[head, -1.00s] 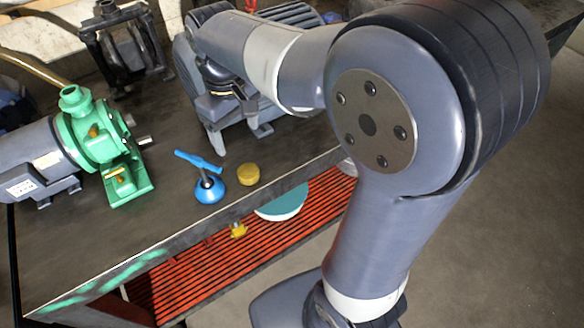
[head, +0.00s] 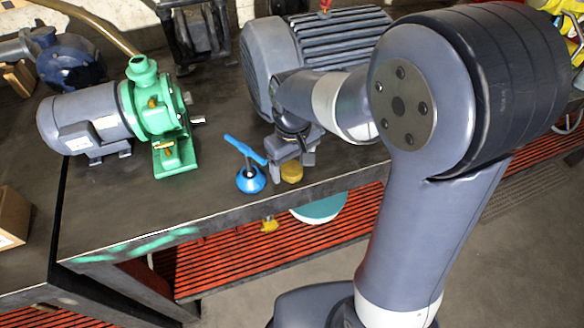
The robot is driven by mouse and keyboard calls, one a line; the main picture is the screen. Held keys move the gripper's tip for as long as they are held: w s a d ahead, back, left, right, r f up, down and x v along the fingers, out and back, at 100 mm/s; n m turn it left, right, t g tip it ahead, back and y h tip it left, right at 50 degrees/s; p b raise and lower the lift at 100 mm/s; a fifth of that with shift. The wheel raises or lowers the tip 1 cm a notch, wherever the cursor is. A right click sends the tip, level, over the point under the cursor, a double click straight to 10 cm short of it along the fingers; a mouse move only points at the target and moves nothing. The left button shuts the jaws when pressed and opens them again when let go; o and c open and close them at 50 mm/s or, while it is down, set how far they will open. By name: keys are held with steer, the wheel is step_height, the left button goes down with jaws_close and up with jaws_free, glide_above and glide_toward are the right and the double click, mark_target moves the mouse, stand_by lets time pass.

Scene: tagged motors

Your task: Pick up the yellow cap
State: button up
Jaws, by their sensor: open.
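The yellow cap (head: 291,173) is a small round disc lying on the dark workbench (head: 215,210) near its front edge. My gripper (head: 292,163) points down right at the cap. Its jaws are open, with one finger to the left and one to the right of the cap in this view. The upper part of the cap is hidden behind the gripper. I cannot tell whether the fingers touch the cap.
A green and grey pump motor (head: 155,115) sits further left, and a large grey motor (head: 270,60) stands behind. An orange slatted shelf (head: 235,262) is below the bench edge.

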steer(key=shift+f, duration=0.2)
steer(key=shift+c, duration=0.5)
steer(key=c, duration=0.9)
steer(key=shift+c, duration=0.2)
